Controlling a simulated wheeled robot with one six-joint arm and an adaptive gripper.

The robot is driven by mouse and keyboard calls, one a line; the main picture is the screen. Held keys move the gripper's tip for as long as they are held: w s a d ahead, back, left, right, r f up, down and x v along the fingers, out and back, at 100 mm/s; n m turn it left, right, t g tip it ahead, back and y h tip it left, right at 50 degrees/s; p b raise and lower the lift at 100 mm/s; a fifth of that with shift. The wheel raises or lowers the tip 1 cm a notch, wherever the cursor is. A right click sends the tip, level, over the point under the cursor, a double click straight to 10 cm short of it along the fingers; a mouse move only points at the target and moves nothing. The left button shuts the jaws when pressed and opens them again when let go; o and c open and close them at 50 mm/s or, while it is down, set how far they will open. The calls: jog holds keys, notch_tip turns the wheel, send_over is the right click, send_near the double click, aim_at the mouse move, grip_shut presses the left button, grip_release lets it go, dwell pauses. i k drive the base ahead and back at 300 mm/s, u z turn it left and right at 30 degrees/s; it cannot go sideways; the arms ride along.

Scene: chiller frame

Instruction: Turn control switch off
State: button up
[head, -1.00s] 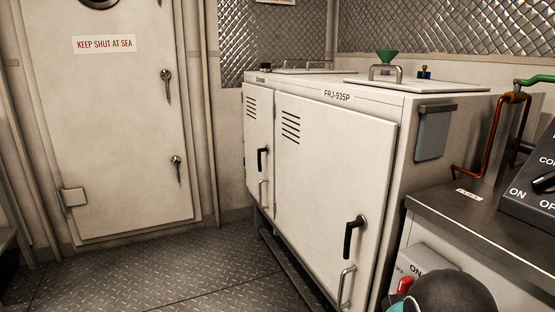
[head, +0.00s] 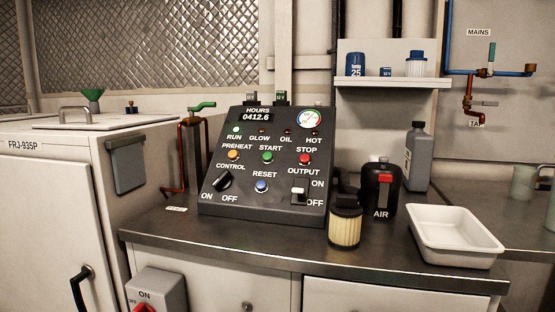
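The control switch (head: 222,181) is a black rotary knob at the lower left of the sloped dark control panel (head: 275,215), under the label CONTROL. ON is printed at its lower left and OFF at its lower right. The knob is slanted, with its lower end appearing to lean toward ON. The green RUN light (head: 236,130) on the panel looks lit. My gripper does not show in the head view, and nothing covers the knob.
The panel stands on a dark countertop. An output switch (head: 299,195) sits at its right. A filter (head: 345,222), a black AIR canister (head: 382,190), a grey bottle (head: 417,158) and a white tray (head: 455,232) stand to its right. A red-handled switch box (head: 157,290) is below left.

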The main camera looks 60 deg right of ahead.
aim_at(223, 182)
jog(key=k, duration=0.7)
jog(key=z, duration=1.4)
